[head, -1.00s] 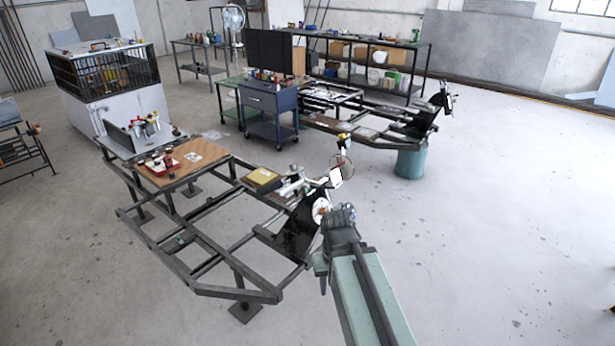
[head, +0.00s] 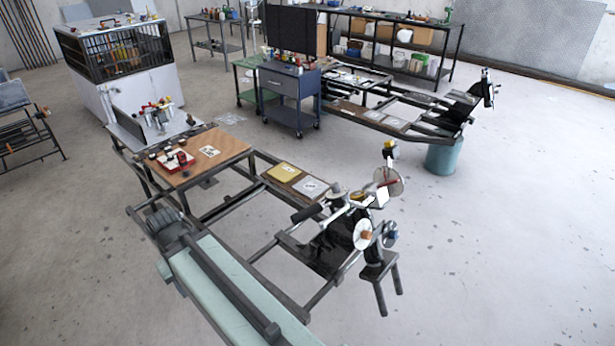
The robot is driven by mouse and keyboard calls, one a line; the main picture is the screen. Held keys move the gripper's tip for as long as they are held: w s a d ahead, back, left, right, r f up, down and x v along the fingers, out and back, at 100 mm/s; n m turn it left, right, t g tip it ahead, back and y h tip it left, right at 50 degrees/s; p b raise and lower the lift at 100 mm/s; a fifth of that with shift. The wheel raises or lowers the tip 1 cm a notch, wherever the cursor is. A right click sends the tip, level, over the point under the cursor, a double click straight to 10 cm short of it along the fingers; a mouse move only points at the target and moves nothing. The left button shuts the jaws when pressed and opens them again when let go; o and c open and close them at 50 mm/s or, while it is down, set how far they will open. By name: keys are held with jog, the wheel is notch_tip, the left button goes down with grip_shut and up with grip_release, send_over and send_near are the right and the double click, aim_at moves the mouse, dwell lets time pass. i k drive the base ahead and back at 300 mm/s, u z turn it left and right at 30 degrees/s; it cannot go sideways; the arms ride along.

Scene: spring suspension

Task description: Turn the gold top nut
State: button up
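The suspension assembly (head: 335,240) stands at the near right end of a dark chassis frame, with a white disc (head: 361,234) on its right side. A small gold-coloured piece (head: 389,147) shows at the top of a red-marked pale disc (head: 389,182). An orange-brown hub (head: 366,235) sits at the white disc's centre. I cannot tell for sure which is the gold top nut. My arm reaches up from the bottom edge to the left. Its dark end (head: 166,224) is well left of the suspension, apart from it. The gripper fingers cannot be made out.
A dark two-legged stand (head: 381,275) is beside the suspension. A wooden board (head: 205,160) with a red tray lies on the frame's left part. A blue tool trolley (head: 290,95) stands behind. A second chassis frame (head: 400,115) is farther back. The floor at right is clear.

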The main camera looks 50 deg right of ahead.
aim_at(360, 198)
jog(key=u, duration=0.05)
jog(key=i, duration=1.45)
jog(key=z, duration=0.6)
jog(key=k, duration=0.85)
jog(key=z, duration=0.15)
jog(key=i, duration=0.95)
jog(key=u, duration=0.1)
